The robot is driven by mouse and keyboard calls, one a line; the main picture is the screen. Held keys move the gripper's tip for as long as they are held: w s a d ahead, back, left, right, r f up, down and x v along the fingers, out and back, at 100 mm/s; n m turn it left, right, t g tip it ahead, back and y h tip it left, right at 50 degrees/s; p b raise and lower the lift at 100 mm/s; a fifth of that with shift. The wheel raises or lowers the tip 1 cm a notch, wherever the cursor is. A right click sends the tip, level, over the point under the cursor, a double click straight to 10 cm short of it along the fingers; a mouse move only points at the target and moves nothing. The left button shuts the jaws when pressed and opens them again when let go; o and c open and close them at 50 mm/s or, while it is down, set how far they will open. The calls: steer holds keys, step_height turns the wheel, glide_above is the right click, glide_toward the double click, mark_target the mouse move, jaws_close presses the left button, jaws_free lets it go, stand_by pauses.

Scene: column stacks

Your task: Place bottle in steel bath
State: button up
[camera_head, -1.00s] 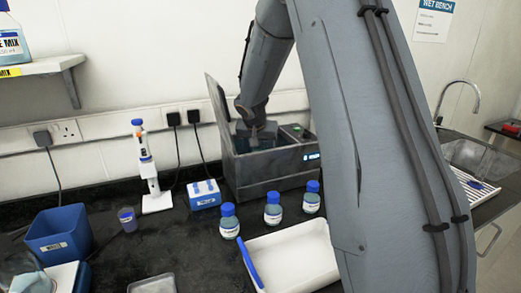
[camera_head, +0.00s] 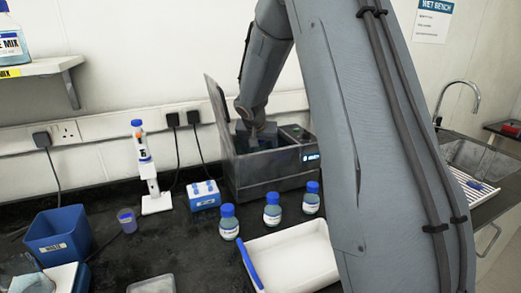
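The steel bath (camera_head: 268,178) stands against the back wall with its lid (camera_head: 217,108) raised at the left. My gripper (camera_head: 264,134) reaches down into the bath's opening. Its fingertips are small and dark here, and I cannot tell whether they hold anything. Three blue-capped bottles stand upright on the dark bench in front of the bath: a left one (camera_head: 229,223), a middle one (camera_head: 272,210) and a right one (camera_head: 311,198). My gripper is apart from all three.
A white tray (camera_head: 300,250) with a blue item on its left edge lies in front of the bottles. A blue rack (camera_head: 204,194), a pipette stand (camera_head: 152,185), a small cup (camera_head: 127,219) and a blue bin (camera_head: 58,236) stand left. A sink (camera_head: 480,158) is at right.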

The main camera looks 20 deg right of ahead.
steer(key=shift+r+p, duration=0.45)
steer(key=b+v, duration=0.4)
steer(key=v, duration=0.8)
